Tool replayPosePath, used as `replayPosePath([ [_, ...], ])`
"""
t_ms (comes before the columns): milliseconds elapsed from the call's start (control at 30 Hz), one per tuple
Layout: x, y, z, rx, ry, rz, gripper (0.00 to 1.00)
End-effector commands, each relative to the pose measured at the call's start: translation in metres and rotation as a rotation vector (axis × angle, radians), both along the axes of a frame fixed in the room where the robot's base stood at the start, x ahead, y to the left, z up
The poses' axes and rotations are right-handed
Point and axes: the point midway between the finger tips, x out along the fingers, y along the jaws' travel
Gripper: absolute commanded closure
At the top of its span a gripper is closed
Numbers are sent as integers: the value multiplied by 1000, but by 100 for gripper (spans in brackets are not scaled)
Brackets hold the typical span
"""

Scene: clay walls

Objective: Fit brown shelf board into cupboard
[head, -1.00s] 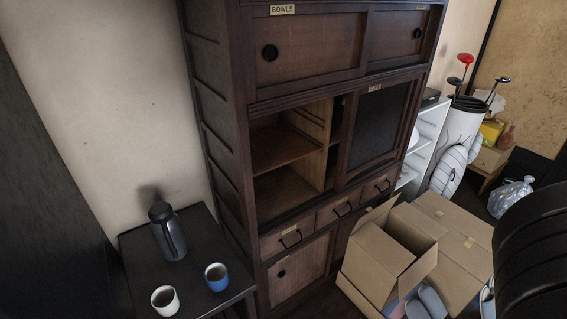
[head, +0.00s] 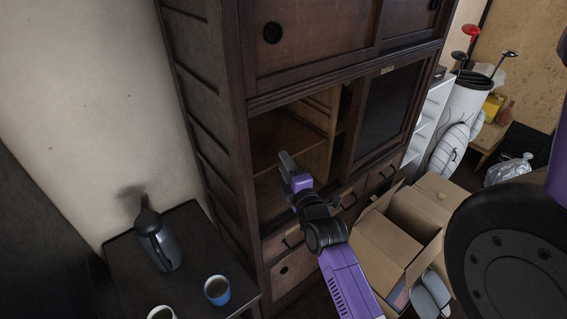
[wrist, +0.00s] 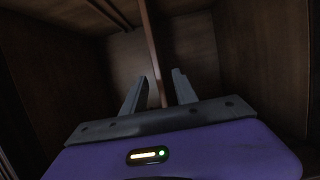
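The brown shelf board (head: 277,138) sits inside the open left bay of the dark wooden cupboard (head: 210,110). My gripper (head: 287,163) is at the front of this bay, near the board's front edge. In the wrist view the board (wrist: 153,52) shows edge-on as a thin brown strip between the two grey fingers of my gripper (wrist: 160,76). The fingers are open, with a visible gap on either side of the strip. I cannot tell how far the board reaches between them. My gripper and arm hide part of the lower bay.
A sliding door (head: 385,115) covers the bay's right side. Drawers lie below. An open cardboard box (head: 385,235) stands at the right front. A low black table (head: 195,245) at the left holds a dark jug (head: 158,240), a blue cup (head: 217,290) and a white cup (head: 161,313).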

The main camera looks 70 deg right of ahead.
Motion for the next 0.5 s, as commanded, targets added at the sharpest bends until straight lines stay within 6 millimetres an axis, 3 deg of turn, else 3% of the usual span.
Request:
replayPosePath([
  [500, 43, -50, 2, -2, -1, -1, 65],
])
